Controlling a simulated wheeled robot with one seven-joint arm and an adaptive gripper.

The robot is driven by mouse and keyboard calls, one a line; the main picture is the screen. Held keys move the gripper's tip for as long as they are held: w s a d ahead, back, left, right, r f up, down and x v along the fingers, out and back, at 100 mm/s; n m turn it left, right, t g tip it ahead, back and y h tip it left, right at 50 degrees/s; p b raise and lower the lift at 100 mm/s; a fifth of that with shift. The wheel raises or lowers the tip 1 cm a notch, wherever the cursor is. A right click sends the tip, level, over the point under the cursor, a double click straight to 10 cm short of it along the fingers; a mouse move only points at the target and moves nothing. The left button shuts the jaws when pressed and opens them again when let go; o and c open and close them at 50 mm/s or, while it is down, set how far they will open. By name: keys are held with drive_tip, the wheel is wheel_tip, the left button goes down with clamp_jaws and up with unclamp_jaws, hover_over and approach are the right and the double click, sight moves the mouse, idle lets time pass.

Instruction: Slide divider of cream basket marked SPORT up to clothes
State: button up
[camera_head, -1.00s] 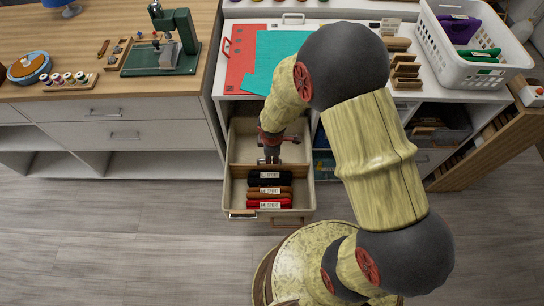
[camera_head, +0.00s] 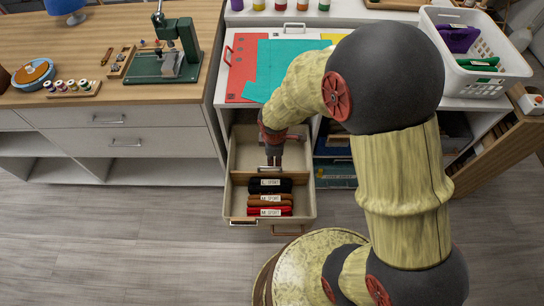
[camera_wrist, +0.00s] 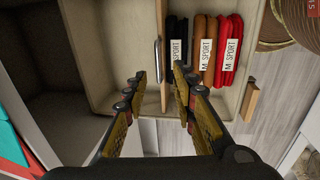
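The cream basket (camera_head: 228,203) is pulled out below the white worktop. A thin divider (camera_head: 240,178) crosses it; in the wrist view the divider (camera_wrist: 166,92) is a wooden board with a metal strip on its side. Folded clothes in black (camera_head: 283,187), brown (camera_head: 285,201) and red (camera_head: 285,212), with white SPORT labels, lie in the near compartment, close to the divider. The far compartment looks empty. My gripper (camera_head: 274,163) points down into the basket by the divider. In the wrist view my gripper (camera_wrist: 158,80) is open, its fingers apart on either side of the divider; contact cannot be told.
The worktop holds red and teal sheets (camera_head: 290,62) and a white basket (camera_head: 500,82) at right. Left is a wooden bench (camera_head: 120,95) with a green press (camera_head: 170,58). Another shelf compartment (camera_head: 333,170) stands right of the basket. The floor in front is mostly clear.

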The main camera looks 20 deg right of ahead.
drive_tip(key=w+f+g, duration=0.1)
drive_tip(key=f, duration=0.2)
drive_tip(key=w+f+g+y+p, duration=0.1)
drive_tip(key=f, duration=0.3)
drive_tip(key=w+f+g, duration=0.1)
drive_tip(key=w+f, duration=0.1)
drive_tip(key=f, duration=0.2)
drive_tip(key=shift+a+f+g, duration=0.15)
drive_tip(key=shift+f+g, duration=0.05)
drive_tip(key=shift+g, duration=0.2)
drive_tip(key=c, duration=0.3)
drive_tip(key=c, duration=0.4)
clamp_jaws()
idle(0.3)
